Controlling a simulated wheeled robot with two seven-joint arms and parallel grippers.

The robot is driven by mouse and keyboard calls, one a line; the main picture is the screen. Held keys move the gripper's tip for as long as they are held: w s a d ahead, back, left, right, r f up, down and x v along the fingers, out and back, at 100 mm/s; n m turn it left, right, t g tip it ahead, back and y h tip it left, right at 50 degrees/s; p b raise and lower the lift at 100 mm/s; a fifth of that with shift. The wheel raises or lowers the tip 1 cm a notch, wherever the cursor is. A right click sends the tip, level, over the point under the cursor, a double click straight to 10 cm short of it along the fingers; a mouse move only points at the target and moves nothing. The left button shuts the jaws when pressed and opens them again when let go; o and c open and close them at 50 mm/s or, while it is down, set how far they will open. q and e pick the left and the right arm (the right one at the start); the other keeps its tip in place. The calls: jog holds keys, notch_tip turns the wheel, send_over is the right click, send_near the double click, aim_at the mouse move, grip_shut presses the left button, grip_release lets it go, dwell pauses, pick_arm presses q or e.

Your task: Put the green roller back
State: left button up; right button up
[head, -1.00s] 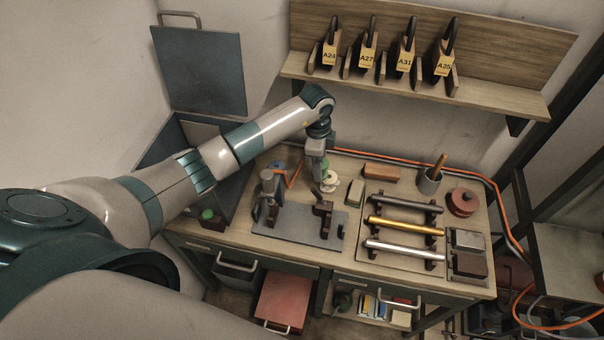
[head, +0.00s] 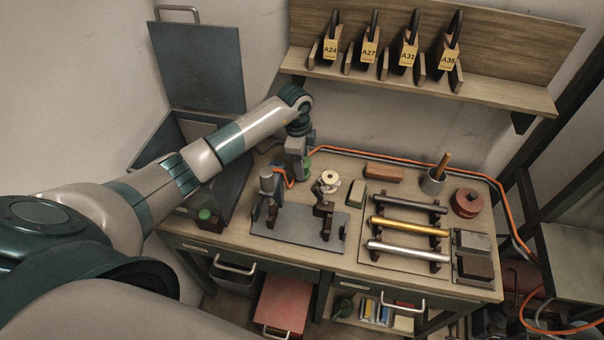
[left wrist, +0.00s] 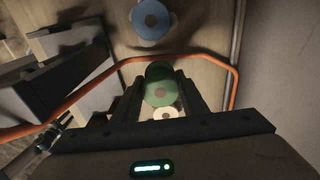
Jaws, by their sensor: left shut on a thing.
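The green roller (left wrist: 158,92) is between the fingers of my left gripper (left wrist: 160,98) in the left wrist view, with a round green face showing. My left gripper (head: 297,176) is shut on it at the back left of the bench in the head view. Only a small green part of the roller (head: 308,162) shows there, beside the gripper. The fingers hide much of it. The rack (head: 405,248) at the right of the bench holds a dark, a gold and a silver roller. My right gripper is not in view.
A grey plate (head: 293,236) with a clamp stand and dark brackets is in front of the gripper. A white roll (head: 330,177) stands to its right. An orange cable (head: 400,160) runs along the bench's back. An open grey bin (head: 166,150) is at left.

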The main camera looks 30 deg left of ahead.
pick_arm(q)
jog(key=shift+f+b, duration=1.6)
jog(key=shift+f, duration=0.55)
jog(key=shift+f, duration=0.2)
jog(key=o, duration=1.1)
jog(key=shift+o, duration=0.2)
jog(key=shift+r, duration=0.1)
jog(key=shift+r, duration=0.15)
jog(key=shift+a+r, duration=0.1)
jog(key=shift+r, duration=0.5)
jog(key=r+b, duration=0.1)
jog(key=r, duration=0.2)
jog(key=r+b, duration=0.1)
jog(key=r, duration=0.3)
jog(key=r+b, duration=0.1)
jog(key=r, duration=0.2)
jog(key=shift+s+a+r, duration=0.1)
jog(key=shift+a+r, duration=0.25)
